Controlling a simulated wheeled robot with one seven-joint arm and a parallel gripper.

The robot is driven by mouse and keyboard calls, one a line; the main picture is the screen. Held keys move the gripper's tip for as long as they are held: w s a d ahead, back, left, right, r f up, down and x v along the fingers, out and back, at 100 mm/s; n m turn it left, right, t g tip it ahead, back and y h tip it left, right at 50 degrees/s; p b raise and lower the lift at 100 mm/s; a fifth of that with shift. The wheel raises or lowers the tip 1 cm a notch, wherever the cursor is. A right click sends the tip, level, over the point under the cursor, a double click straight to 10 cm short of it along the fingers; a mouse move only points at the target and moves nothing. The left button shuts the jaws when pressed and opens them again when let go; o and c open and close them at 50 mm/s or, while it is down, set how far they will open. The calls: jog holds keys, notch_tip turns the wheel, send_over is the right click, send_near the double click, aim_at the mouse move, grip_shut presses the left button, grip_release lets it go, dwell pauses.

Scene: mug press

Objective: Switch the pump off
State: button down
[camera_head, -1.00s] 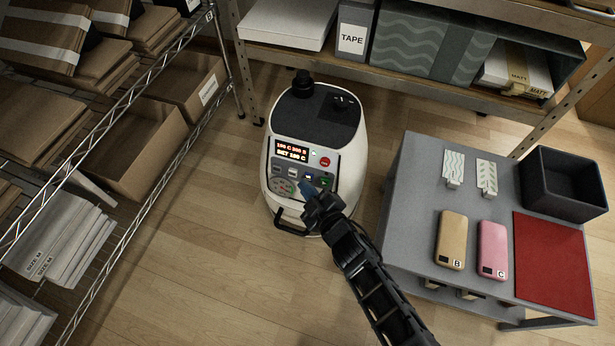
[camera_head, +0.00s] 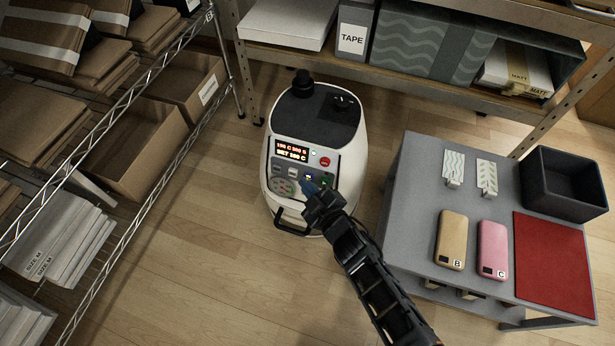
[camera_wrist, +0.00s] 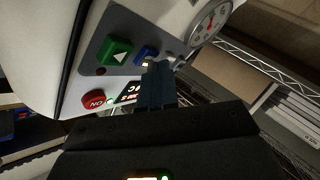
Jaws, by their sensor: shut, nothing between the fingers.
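A white mug press machine (camera_head: 345,110) stands on the floor with its control panel facing me. My gripper (camera_head: 311,187) is shut and empty, with its tips close to the lower panel. In the wrist view, the shut fingertips (camera_wrist: 158,66) are just below a blue button (camera_wrist: 148,52) with a small lit lamp beside it. A green button (camera_wrist: 115,52) with a white triangle is to their left, and a red button (camera_wrist: 94,100) is lower left. Whether the tips touch the panel, I cannot tell. The fingers hide part of the panel and its display.
A round gauge (camera_wrist: 208,25) is beside the buttons. A grey table (camera_head: 408,190) with phone cases, a red mat (camera_head: 552,265) and a dark bin (camera_head: 565,185) stands on the right. A wire shelf (camera_head: 165,165) is on the left. Wooden floor around the machine is free.

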dwell(0.3)
jog(key=shift+s+a+r, duration=0.1)
jog(key=shift+s+a, duration=0.05)
jog(key=shift+s, duration=0.25)
jog(key=shift+s+a+r, duration=0.1)
jog(key=shift+s, duration=0.3)
jog(key=s+a+r, duration=0.1)
jog(key=s+a, duration=0.1)
jog(key=s, duration=0.3)
jog(key=shift+s+r, duration=0.2)
jog(key=shift+s, duration=0.05)
dwell(2.0)
